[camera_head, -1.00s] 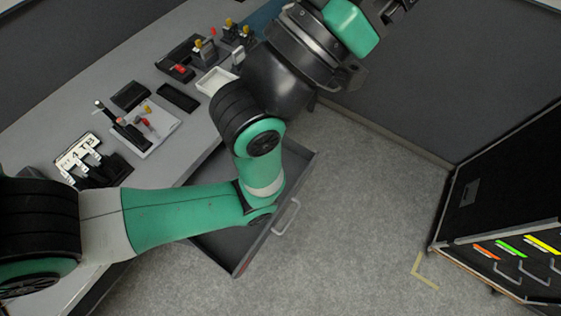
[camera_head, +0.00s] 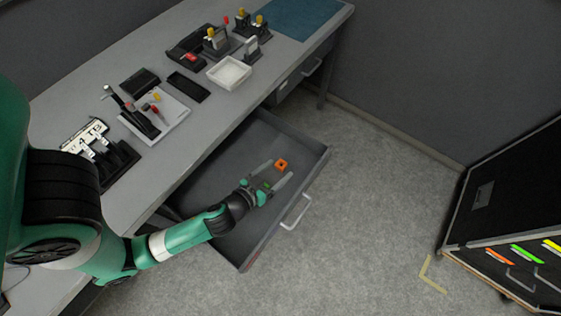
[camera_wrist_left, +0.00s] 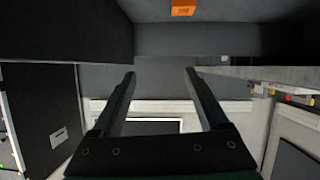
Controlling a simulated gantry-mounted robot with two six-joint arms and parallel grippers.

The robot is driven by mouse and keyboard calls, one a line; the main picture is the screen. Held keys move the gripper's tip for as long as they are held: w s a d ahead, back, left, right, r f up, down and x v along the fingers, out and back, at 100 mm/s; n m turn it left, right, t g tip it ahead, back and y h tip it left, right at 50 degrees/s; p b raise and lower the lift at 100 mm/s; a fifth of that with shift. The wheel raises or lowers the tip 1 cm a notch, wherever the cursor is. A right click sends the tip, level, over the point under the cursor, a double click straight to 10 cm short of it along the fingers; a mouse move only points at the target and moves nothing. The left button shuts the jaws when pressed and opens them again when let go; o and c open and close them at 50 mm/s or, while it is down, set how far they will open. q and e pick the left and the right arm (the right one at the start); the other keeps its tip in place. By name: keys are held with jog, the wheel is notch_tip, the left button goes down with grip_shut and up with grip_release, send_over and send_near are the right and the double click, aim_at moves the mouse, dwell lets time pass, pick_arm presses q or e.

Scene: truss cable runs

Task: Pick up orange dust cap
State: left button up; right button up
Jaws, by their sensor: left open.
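The orange dust cap (camera_head: 281,164) is a small orange square piece with a dark centre, in the open grey drawer (camera_head: 205,178) below the bench. It also shows at the top edge of the left wrist view (camera_wrist_left: 184,8). My left gripper (camera_head: 276,171) is over the drawer, its two pale fingers apart and pointing toward the cap. In the left wrist view the gap between the fingers (camera_wrist_left: 161,80) is empty. The cap appears just beyond the fingertips, not held. My right gripper does not show.
The bench (camera_head: 215,110) holds a white tray (camera_head: 229,72), a white sheet with small parts (camera_head: 155,115), black holders and a blue mat (camera_head: 290,15). The drawer front has a handle (camera_head: 297,211). A dark cabinet (camera_head: 515,200) stands at the right. The floor between is clear.

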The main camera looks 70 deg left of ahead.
pick_arm(q)
jog(key=g, duration=0.1)
send_near(282, 163)
jog(key=shift+w+a+f, duration=0.15)
jog(key=shift+w+a, duration=0.1)
jog(key=shift+w, duration=0.25)
jog(key=shift+w+a+f, duration=0.15)
jog(key=shift+w+a, duration=0.05)
jog(key=shift+w, duration=0.35)
jog(key=x, duration=0.2)
jog(key=b+x, duration=0.1)
jog(key=x, duration=0.2)
jog(key=shift+a+f, duration=0.25)
jog(key=shift+f, duration=0.1)
grip_shut()
